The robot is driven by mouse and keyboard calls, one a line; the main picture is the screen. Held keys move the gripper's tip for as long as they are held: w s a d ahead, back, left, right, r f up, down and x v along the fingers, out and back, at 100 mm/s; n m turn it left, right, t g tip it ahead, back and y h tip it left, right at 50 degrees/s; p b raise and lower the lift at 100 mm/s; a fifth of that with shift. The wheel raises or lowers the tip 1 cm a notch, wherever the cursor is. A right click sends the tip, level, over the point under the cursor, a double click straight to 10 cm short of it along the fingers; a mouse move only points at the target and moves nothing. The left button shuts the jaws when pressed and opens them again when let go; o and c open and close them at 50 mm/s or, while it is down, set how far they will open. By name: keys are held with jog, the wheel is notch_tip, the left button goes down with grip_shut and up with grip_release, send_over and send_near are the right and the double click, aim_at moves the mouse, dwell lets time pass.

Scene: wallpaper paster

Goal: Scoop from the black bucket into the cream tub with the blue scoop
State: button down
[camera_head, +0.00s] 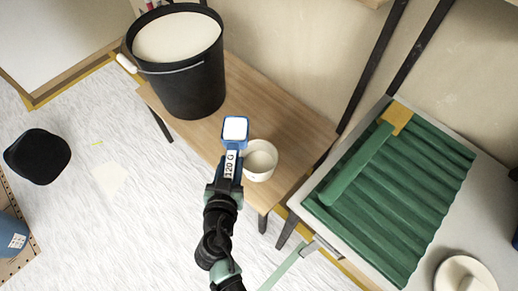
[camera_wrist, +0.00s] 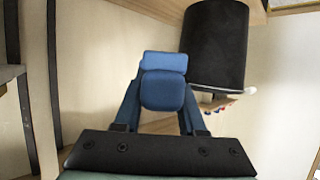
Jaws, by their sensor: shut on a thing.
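The black bucket (camera_head: 195,85) stands on the wooden bench and is nearly full of a cream-white material. The small cream tub (camera_head: 259,160) stands on the same bench, nearer me. My gripper (camera_head: 229,170) is shut on the handle of the blue scoop (camera_head: 235,129), which has a "120 G" label. The scoop's cup faces up and shows a white surface inside. In the head view it is just left of and partly in front of the tub. In the wrist view the scoop (camera_wrist: 163,85) is between the fingers, and the bucket (camera_wrist: 217,45) is behind it to the right.
The wooden bench (camera_head: 245,98) has bare room between bucket and tub. A green corrugated tray (camera_head: 425,190) with a green-handled tool lies on the grey table at right. A black object (camera_head: 38,156) is on the floor at left.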

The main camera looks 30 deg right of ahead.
jog(key=f+m+h+b, duration=0.1)
jog(key=b, duration=0.1)
jog(key=w+d+f+m+g+h+b, duration=0.1)
jog(key=b, duration=0.1)
jog(key=w+d+f+m+g+h+b, duration=0.1)
jog(key=f+b, duration=0.1)
jog(key=shift+w+b, duration=0.25)
jog(key=shift+b, duration=0.05)
jog(key=f+m+t+b, duration=0.1)
jog(key=m+b, duration=0.4)
jog(key=b, duration=0.2)
jog(key=w+f+m+t+b, duration=0.1)
jog(key=f+m+b, duration=0.1)
jog(key=m+b, duration=0.2)
jog(key=f+m+t+b, duration=0.1)
jog(key=f+m+b, duration=0.1)
jog(key=m+b, duration=0.3)
jog(key=shift+w+f+m+y+b, duration=0.2)
jog(key=shift+w+m+y+b, duration=0.1)
jog(key=shift+b, duration=2.1)
jog(key=m+b, duration=0.2)
jog(key=b, duration=0.3)
jog(key=m+t+h+b, duration=0.1)
jog(key=b, duration=0.4)
jog(key=s+d+f+m+b, duration=0.1)
jog(key=m+b, duration=0.1)
jog(key=b, duration=0.3)
jog(key=shift+s+m+t+h, duration=0.1)
jog(key=shift+m+t+h, duration=0.2)
